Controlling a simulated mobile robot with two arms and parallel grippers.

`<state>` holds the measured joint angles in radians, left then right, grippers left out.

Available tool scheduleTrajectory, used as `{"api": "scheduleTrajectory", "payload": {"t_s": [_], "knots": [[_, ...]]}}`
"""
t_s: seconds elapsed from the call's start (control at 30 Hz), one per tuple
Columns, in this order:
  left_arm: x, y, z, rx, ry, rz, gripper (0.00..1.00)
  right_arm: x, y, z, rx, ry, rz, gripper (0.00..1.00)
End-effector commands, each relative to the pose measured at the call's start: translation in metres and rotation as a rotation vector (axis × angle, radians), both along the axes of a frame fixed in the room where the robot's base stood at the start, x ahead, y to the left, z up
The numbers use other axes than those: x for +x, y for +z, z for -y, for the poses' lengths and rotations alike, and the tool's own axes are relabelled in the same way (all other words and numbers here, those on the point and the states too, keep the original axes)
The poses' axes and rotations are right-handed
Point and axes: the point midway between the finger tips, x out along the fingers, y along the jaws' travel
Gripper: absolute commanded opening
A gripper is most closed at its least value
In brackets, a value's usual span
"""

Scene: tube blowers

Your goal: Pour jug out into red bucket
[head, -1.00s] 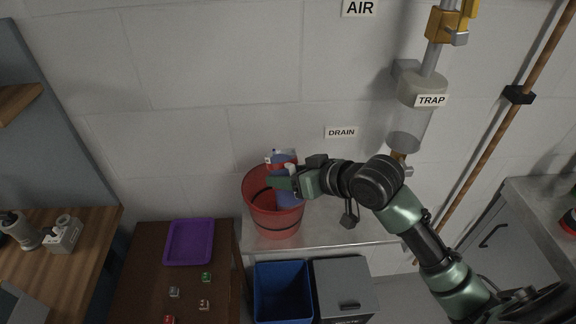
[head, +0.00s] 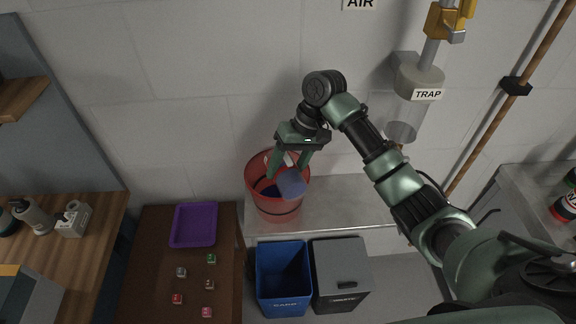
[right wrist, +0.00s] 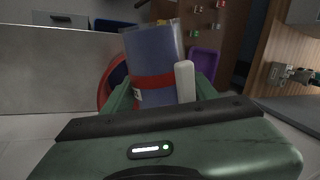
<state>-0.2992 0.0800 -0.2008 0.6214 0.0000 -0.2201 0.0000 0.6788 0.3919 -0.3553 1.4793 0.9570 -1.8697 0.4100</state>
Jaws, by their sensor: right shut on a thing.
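The jug (head: 292,184) is see-through and blue, with a red band and a pale handle in the right wrist view (right wrist: 152,55). It is tilted over the mouth of the red bucket (head: 280,211). My right gripper (head: 288,165) is shut on the jug, pointing down above the bucket. Dark blue shows inside the bucket beside the jug; I cannot tell whether liquid is leaving the jug. The bucket stands on a grey bench, and its red rim shows behind the jug in the right wrist view (right wrist: 111,85). My left gripper is not in view.
A blue bin (head: 283,279) and a grey lidded bin (head: 340,274) stand below the bench (head: 350,215). Left is a brown table with a purple tray (head: 194,225) and several small blocks. The trap pipe (head: 418,82) hangs on the wall at right.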

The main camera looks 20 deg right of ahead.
Motion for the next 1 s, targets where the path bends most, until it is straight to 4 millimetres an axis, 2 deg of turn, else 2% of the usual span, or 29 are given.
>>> {"api": "scheduleTrajectory", "payload": {"t_s": [0.07,0.4,1.0], "knots": [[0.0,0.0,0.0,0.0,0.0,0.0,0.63,0.007,0.008,-0.001,-0.001,-0.001,-0.068,0.0],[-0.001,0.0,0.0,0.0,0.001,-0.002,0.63,0.015,0.013,-0.001,-0.009,0.001,-0.256,0.0],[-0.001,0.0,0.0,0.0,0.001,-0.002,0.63,0.016,0.013,-0.001,-0.01,0.001,-0.281,0.0]]}}
